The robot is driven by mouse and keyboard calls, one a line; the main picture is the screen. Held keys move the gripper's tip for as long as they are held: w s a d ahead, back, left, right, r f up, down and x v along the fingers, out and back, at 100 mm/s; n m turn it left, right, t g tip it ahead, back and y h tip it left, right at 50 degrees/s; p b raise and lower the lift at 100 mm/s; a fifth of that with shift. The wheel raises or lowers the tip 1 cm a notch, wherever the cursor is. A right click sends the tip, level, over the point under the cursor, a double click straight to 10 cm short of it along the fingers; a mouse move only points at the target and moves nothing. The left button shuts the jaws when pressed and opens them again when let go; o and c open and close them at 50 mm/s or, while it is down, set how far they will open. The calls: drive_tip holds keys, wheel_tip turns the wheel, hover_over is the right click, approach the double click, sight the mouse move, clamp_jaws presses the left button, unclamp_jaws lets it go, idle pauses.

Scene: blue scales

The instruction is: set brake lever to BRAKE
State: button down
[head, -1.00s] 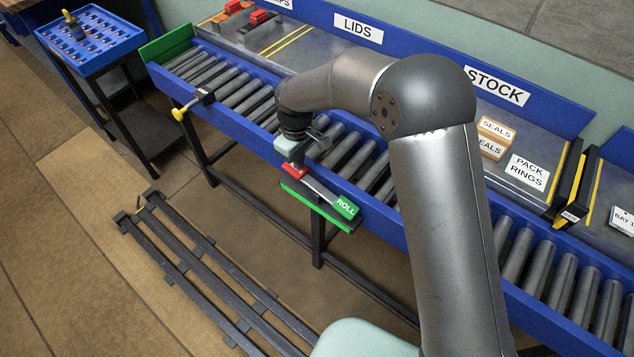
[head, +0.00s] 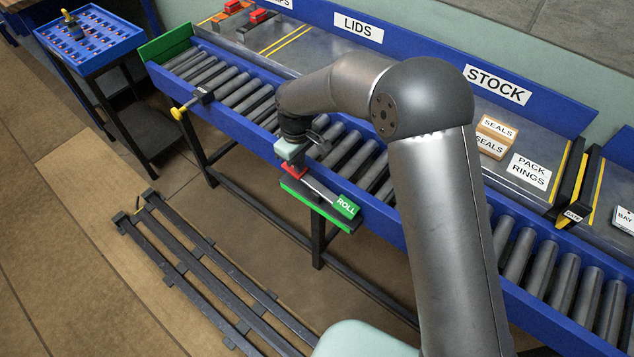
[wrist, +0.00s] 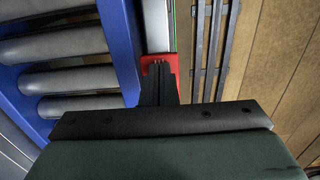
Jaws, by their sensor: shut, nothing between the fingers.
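The brake plate (head: 318,199) is fixed to the front of the blue roller conveyor. It has a green ROLL label (head: 346,206) at its right end, a grey strip along its middle and a red end (head: 297,174) at the left. My gripper (head: 292,163) is shut and empty, right at the red end, partly covering it. In the wrist view, the closed fingertips (wrist: 158,68) overlap the red end (wrist: 172,61), with the grey strip (wrist: 157,25) running away beyond it. I cannot make out a separate lever handle or tell whether the fingers touch anything.
Conveyor rollers (head: 237,97) lie just behind the plate. A yellow-knobbed handle (head: 179,113) sticks out farther left. A dark slatted frame (head: 205,270) lies on the floor in front. A blue tray stand (head: 92,42) is at the far left. The space before the plate is clear.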

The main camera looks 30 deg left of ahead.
drive_tip(key=shift+f+b, duration=0.45)
drive_tip(key=shift+f, duration=0.3)
drive_tip(key=shift+r, duration=0.1)
drive_tip(key=shift+r+p, duration=1.95)
drive_tip(key=shift+r, duration=1.55)
drive_tip(key=w+d+r+m, duration=0.1)
drive_tip(key=d+r+m, duration=0.4)
drive_tip(key=d, duration=0.9)
drive_tip(key=d+r+m, duration=0.3)
drive_tip(key=d+r, duration=0.4)
drive_tip(key=d, duration=0.7)
drive_tip(key=s+d+r+m, duration=0.1)
drive_tip(key=s+d+m, duration=0.7)
drive_tip(key=s+d, duration=0.7)
drive_tip(key=shift+s+d, duration=0.3)
drive_tip(key=shift+d, duration=0.9)
